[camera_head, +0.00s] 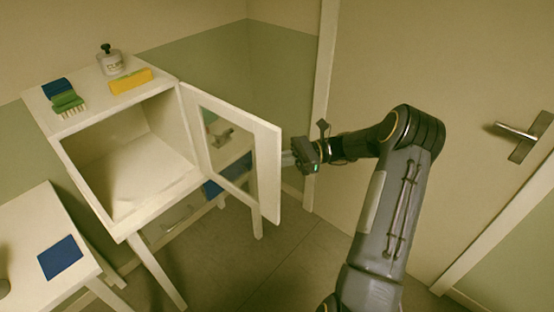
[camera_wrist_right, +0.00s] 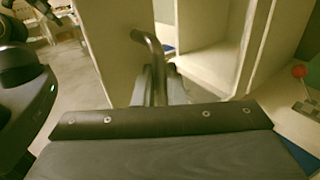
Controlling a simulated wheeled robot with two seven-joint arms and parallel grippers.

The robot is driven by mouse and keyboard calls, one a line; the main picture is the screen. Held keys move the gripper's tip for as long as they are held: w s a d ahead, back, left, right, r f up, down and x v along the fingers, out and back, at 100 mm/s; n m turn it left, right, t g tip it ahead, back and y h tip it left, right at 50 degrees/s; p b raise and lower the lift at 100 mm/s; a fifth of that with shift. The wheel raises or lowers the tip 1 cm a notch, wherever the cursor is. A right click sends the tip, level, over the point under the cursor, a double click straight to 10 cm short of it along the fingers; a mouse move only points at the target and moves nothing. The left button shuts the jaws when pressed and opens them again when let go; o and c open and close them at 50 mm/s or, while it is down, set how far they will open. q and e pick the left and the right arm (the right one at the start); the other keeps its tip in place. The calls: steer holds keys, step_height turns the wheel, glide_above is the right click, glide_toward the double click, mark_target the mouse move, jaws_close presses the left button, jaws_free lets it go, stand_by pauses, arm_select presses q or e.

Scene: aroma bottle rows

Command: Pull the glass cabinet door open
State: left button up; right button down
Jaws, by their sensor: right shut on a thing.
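The white cabinet (camera_head: 100,105) stands at the left in the head view, its inside empty as far as I see. Its glass door (camera_head: 268,175) is swung well open, hinged on the cabinet's right side, with a white frame around the pane. My right gripper (camera_head: 290,159) is at the door's free edge, partly hidden behind the frame. In the right wrist view a grey bent door handle (camera_wrist_right: 148,45) runs down between the fingers of my right gripper (camera_wrist_right: 152,92), which is shut on it. My left gripper is not in view.
On the cabinet top are a bottle (camera_head: 110,62), a yellow sponge (camera_head: 130,81), a green brush (camera_head: 68,103) and a blue item (camera_head: 57,88). A white table with a blue mat (camera_head: 60,257) stands at lower left. A room door (camera_head: 440,80) is at right. Floor shows between.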

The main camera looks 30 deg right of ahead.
steer(key=c, duration=1.6)
jaws_free()
steer(key=shift+c, duration=0.2)
steer(key=b+v, duration=0.1)
steer(key=v, duration=0.6)
steer(key=shift+d+b, duration=0.35)
steer(key=shift+s, duration=0.1)
